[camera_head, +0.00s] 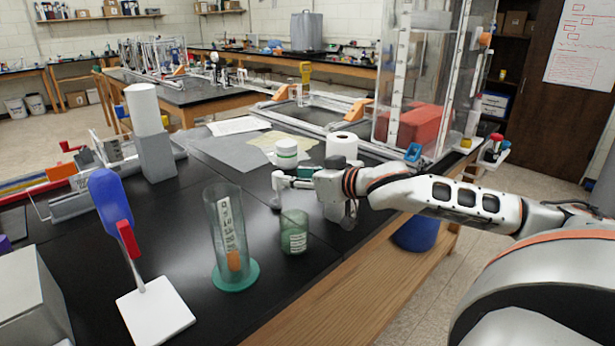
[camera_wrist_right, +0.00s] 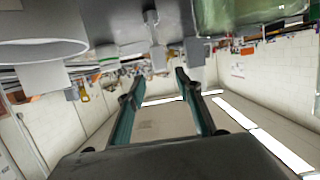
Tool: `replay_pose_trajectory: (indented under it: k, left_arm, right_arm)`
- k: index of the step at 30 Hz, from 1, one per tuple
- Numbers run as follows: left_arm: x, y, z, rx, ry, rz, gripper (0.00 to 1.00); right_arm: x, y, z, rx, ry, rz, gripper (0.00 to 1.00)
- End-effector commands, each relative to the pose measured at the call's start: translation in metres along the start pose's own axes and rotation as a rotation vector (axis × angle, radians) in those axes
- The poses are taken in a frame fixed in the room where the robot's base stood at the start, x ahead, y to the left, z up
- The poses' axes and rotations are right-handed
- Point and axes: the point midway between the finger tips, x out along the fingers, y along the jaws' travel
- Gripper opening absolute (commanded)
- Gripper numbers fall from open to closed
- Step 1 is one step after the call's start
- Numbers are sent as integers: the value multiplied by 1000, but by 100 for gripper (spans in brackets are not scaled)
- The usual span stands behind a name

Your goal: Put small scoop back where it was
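My right gripper (camera_head: 287,181) reaches in from the right, low over the black bench top, and points left. In the right wrist view its two fingers (camera_wrist_right: 160,78) are apart with nothing clamped between them. A small pale grey piece (camera_head: 277,188), which may be the small scoop, is right at the fingertips in the head view. In the right wrist view a narrow grey piece (camera_wrist_right: 157,58) shows just beyond the gap between the fingertips. I cannot tell whether they are the same thing. My left gripper is not in view.
A green beaker (camera_head: 293,232) and a tall clear cylinder on a green base (camera_head: 235,277) stand nearer. A white jar (camera_head: 287,154) and a paper roll (camera_head: 342,147) stand behind the gripper.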

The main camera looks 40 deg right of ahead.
Motion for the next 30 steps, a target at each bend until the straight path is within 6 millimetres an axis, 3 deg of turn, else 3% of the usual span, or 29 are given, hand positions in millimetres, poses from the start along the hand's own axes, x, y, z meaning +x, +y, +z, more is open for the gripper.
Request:
replay_pose_trajectory:
  k: [7, 15, 30]
  left_arm:
    - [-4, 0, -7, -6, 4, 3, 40]
    - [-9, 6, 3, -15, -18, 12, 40]
    - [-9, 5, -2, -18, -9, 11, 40]
  right_arm:
    - [-19, -2, -1, 0, -1, -2, 35]
    - [-32, -2, -1, -1, 0, -3, 35]
    - [-36, -1, 0, -2, 0, -2, 35]
